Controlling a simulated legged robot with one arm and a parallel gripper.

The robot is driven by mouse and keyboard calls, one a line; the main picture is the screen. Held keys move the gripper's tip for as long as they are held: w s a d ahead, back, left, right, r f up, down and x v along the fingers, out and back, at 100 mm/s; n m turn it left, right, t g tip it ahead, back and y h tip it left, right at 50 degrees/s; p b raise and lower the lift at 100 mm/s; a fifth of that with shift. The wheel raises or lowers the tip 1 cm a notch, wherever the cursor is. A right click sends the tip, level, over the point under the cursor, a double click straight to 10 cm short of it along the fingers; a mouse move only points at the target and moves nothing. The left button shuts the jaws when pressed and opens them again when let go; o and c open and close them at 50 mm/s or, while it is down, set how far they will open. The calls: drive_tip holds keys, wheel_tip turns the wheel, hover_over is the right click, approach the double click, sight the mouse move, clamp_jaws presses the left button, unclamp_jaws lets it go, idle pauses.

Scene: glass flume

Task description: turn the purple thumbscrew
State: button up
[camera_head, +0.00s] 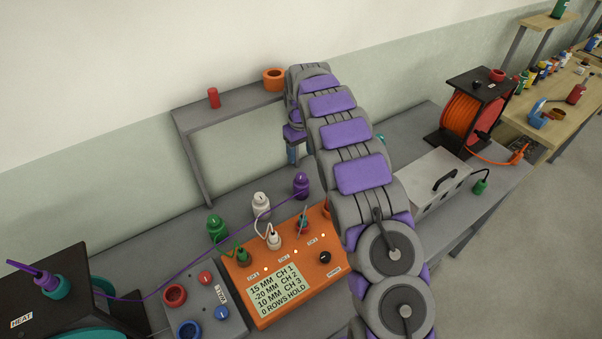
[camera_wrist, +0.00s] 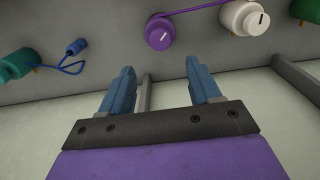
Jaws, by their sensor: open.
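The purple thumbscrew (camera_head: 301,185) stands at the back of the grey bench, to the right of a white one (camera_head: 261,205) and a green one (camera_head: 217,228). It has a pale line mark on its face, and a purple cable runs close by it. In the wrist view the purple thumbscrew (camera_wrist: 160,32) lies beyond the gap between my fingertips, apart from them. My gripper (camera_wrist: 160,72) is open, with nothing between its blue fingers. In the head view my gripper (camera_head: 291,155) shows only partly, above the thumbscrew and beside my arm.
An orange control box (camera_head: 290,265) with plugs and a display stands in front of the thumbscrews. A grey shelf frame (camera_head: 190,150) rises behind. A blue plug (camera_wrist: 75,46) on a looped cable and a teal knob (camera_wrist: 15,62) lie left in the wrist view.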

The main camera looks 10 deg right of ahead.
sight(301, 174)
wheel_tip(301, 174, down, 10)
drive_tip(key=shift+r+b, duration=0.1)
drive_tip(key=shift+b, duration=0.85)
drive_tip(key=shift+c, duration=0.4)
drive_tip(key=c, duration=1)
drive_tip(key=shift+o, duration=0.2)
drive_tip(key=shift+r+m, duration=0.1)
drive_tip(key=shift+m, duration=0.2)
drive_tip(key=m+p, duration=0.2)
drive_tip(key=m, duration=0.1)
drive_tip(key=shift+s+p, duration=0.1)
drive_tip(key=shift+p, duration=0.25)
drive_tip(key=shift+m+p, duration=0.8)
drive_tip(key=shift+m, duration=1.2)
drive_tip(key=shift+d, duration=0.1)
